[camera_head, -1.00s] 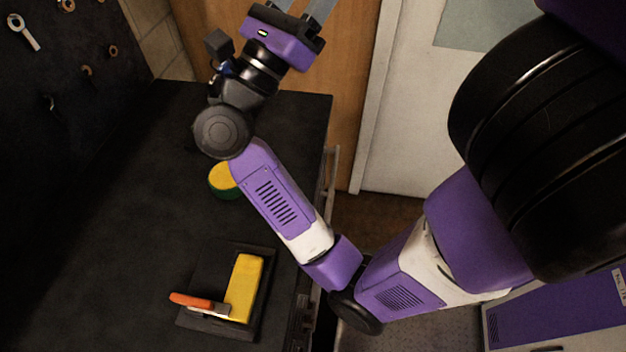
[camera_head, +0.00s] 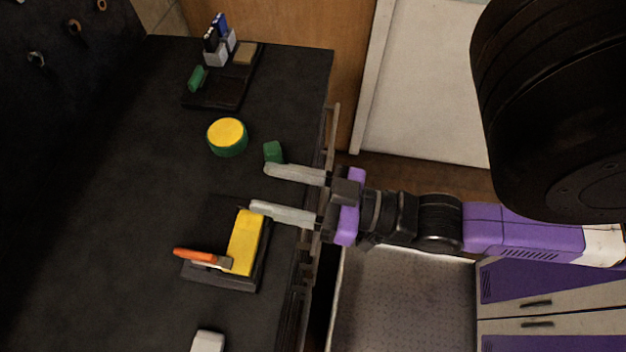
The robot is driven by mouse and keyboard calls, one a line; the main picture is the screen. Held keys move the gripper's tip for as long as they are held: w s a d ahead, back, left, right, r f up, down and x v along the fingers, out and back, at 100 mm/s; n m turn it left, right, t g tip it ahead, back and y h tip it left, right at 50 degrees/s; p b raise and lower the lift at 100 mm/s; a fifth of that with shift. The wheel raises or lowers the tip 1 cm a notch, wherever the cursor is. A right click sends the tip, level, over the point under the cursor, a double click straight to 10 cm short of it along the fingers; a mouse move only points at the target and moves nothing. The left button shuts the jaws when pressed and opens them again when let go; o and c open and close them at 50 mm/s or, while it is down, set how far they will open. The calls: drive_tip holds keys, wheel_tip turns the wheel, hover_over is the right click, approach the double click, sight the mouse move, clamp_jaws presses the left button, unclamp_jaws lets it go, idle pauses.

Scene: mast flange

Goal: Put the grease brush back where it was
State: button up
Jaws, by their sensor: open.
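A brush with an orange handle (camera_head: 196,256) and a metal end, which looks like the grease brush, lies at the lower middle. Its handle sticks out to the left over a dark tray (camera_head: 254,288), and its metal end is against a yellow block (camera_head: 243,243) in the tray. Its bristles cannot be made out. My gripper (camera_head: 262,188) reaches in from the right over the bench edge, jaws apart and nothing between them. Its lower finger is near the top of the yellow block; its upper finger is beside a small green block (camera_head: 273,152).
A yellow-topped green tin (camera_head: 228,136) stands left of the green block. A dark tray (camera_head: 215,92) with blue and black upright items and a green piece is at the back. A white object (camera_head: 208,341) is at the front. The bench's left side (camera_head: 110,210) is clear.

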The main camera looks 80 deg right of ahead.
drive_tip(key=s+a+f+n+g, duration=0.1)
drive_tip(key=s+a+f+g, duration=0.2)
drive_tip(key=s+f, duration=0.2)
drive_tip(key=shift+s+a+f+g, duration=0.25)
drive_tip(key=shift+s+f+g, duration=0.05)
drive_tip(key=shift+s, duration=0.4)
